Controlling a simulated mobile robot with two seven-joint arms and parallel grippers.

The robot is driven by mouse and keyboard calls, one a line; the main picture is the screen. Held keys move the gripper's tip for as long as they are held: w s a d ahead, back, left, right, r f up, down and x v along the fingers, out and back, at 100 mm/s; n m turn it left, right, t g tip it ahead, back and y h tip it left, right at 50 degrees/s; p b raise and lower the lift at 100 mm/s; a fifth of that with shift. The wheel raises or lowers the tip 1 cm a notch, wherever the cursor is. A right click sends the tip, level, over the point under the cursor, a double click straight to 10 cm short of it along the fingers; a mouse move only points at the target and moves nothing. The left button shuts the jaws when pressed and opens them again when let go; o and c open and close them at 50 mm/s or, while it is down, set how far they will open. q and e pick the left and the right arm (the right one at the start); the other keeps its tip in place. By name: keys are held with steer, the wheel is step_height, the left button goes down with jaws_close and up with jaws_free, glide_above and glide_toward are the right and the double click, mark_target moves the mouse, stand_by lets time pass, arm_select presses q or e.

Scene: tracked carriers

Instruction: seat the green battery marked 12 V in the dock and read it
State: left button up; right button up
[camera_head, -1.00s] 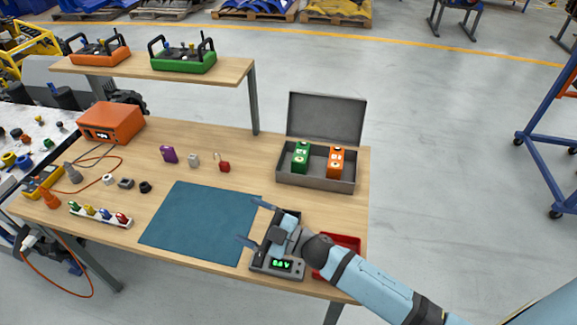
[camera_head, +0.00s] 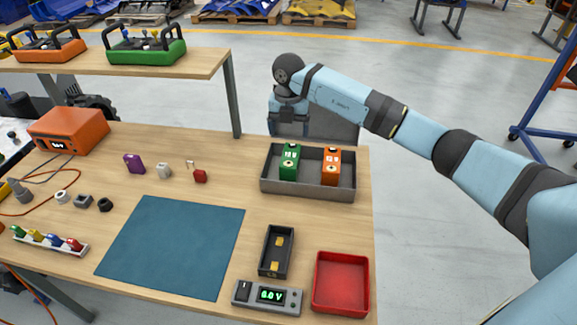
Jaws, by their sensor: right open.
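The green battery (camera_head: 289,162) stands upright in the left part of the grey open case (camera_head: 308,188). Its top label is too small to read for certain. An orange battery (camera_head: 331,166) stands to its right in the same case. The dock (camera_head: 276,251) is an empty dark cradle with brass contacts; the meter (camera_head: 267,296) at its front shows what looks like 0.0 V in green digits. My right gripper (camera_head: 289,118) is open, above the back of the case behind the green battery, against the raised lid; its fingertips are hard to make out. My left gripper is not in view.
A red tray (camera_head: 341,283) stands right of the dock, and a blue mat (camera_head: 171,246) lies left of it. Small parts, including a red padlock (camera_head: 200,176), stand behind the mat. A raised shelf (camera_head: 150,66) holds orange and green carriers.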

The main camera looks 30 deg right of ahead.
mark_target(290, 154)
step_height(290, 154, down, 8)
steer(key=shift+r, duration=0.15)
steer(key=f, duration=0.5)
steer(key=shift+w+d+f, duration=0.1)
steer(key=shift+w+d, duration=0.05)
steer(key=shift+d, duration=0.2)
jaws_close()
steer(key=shift+w, duration=0.1)
